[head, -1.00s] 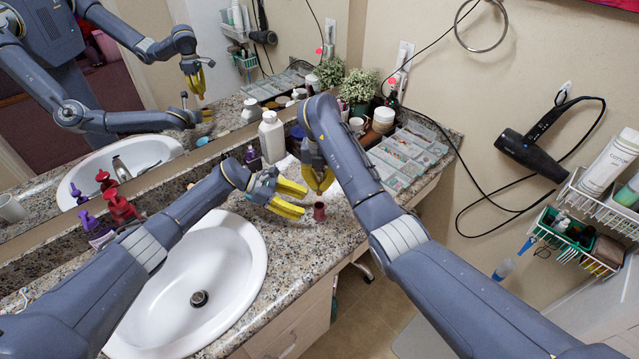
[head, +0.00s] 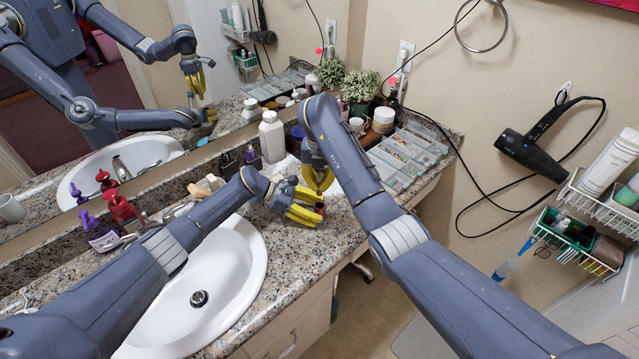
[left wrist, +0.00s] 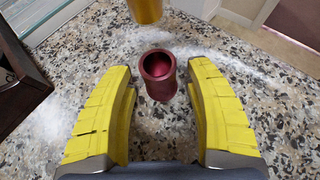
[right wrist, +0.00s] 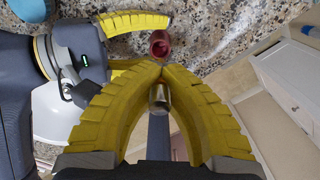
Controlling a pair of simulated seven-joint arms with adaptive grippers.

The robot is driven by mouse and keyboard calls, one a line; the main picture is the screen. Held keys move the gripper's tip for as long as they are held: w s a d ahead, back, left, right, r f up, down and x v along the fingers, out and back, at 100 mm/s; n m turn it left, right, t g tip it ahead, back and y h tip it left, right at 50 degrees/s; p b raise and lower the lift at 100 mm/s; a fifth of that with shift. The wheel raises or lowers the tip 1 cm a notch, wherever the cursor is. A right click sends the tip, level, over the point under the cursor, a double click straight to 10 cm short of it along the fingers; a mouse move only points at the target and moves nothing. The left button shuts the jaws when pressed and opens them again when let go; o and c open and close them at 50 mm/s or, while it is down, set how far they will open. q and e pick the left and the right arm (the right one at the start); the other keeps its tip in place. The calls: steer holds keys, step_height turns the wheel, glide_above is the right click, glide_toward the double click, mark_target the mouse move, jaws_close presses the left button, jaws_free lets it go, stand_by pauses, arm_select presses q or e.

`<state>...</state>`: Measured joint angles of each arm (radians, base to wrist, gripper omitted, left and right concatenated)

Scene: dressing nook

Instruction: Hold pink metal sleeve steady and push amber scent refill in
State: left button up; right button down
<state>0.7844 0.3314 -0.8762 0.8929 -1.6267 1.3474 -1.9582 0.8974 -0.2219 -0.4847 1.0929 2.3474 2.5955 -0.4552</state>
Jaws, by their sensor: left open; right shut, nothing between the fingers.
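The pink metal sleeve (head: 320,208), a dark pinkish-red tube, stands on the speckled counter. In the left wrist view the sleeve (left wrist: 158,70) shows its open mouth between the fingertips, with gaps at both sides. My left gripper (head: 316,208) is open around it. My right gripper (head: 319,186) is above and behind the sleeve, fingertips together; they also meet in the right wrist view (right wrist: 165,68).
The sink (head: 235,262) lies left of the sleeve, under my left arm. Purple (head: 101,236) and red (head: 124,212) pump bottles stand behind it. A white bottle (head: 271,138) and a compartment tray (head: 402,160) stand farther back. The counter's front edge is close to the sleeve.

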mark_target(319, 195)
arm_select(q)
steer(key=c, duration=0.9)
arm_select(e)
steer(key=shift+f, duration=0.1)
steer(key=shift+f, duration=3.4)
steer(key=c, duration=1.5)
jaws_free()
steer(key=shift+r, duration=0.1)
